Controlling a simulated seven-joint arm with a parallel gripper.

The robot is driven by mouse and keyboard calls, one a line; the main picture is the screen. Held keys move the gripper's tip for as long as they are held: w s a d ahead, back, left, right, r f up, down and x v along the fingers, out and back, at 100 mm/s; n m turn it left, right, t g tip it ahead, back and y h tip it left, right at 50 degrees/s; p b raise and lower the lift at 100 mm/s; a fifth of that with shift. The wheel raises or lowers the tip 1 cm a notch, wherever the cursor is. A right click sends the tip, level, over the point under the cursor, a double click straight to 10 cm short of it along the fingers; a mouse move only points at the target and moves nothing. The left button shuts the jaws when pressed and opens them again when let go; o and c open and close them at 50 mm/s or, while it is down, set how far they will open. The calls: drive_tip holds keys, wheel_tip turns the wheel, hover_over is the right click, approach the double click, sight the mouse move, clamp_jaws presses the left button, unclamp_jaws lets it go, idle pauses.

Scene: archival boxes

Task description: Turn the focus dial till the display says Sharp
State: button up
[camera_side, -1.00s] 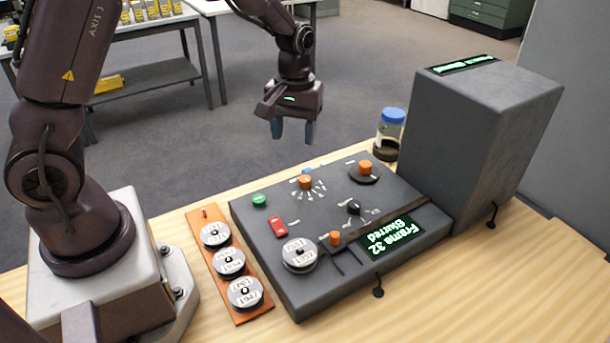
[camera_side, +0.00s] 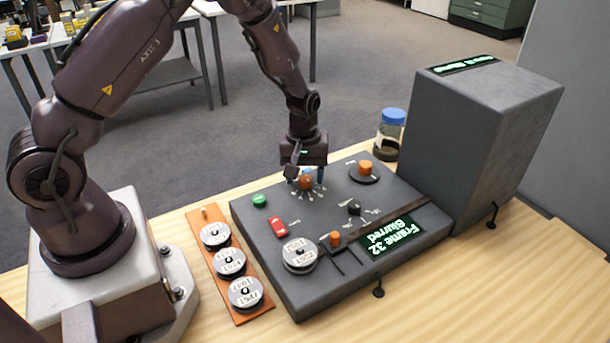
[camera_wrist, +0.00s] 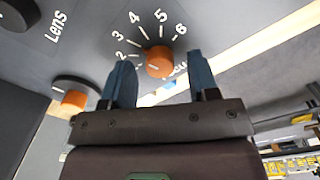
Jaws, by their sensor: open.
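The focus dial (camera_side: 306,183) is an orange knob ringed by white numbers on the sloping grey console (camera_side: 310,280). In the wrist view the orange knob (camera_wrist: 160,62) shows between my two blue fingertips, with numbers 2 to 6 around it and a partly covered label reading "Focu". My gripper (camera_side: 305,172) is open, pointing down at the dial, one finger on either side. I cannot tell whether the fingers touch it. The display (camera_side: 391,237) on the console's front right reads "Frame 32 Blurred" in pale green.
Another orange knob (camera_side: 366,167) on a black disc and a black lens knob (camera_side: 354,207) are near. A green button (camera_side: 260,200), red switch (camera_side: 278,227), orange slider (camera_side: 335,239) and film reel (camera_side: 299,255) share the console. A blue-lidded jar (camera_side: 390,130) stands behind, beside a tall grey box (camera_side: 480,140).

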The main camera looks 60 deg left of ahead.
drive_tip(key=shift+f, duration=0.4)
drive_tip(key=c, duration=0.9)
drive_tip(key=shift+c, duration=0.2)
drive_tip(key=shift+m, duration=2.9)
drive_tip(key=o, duration=0.9)
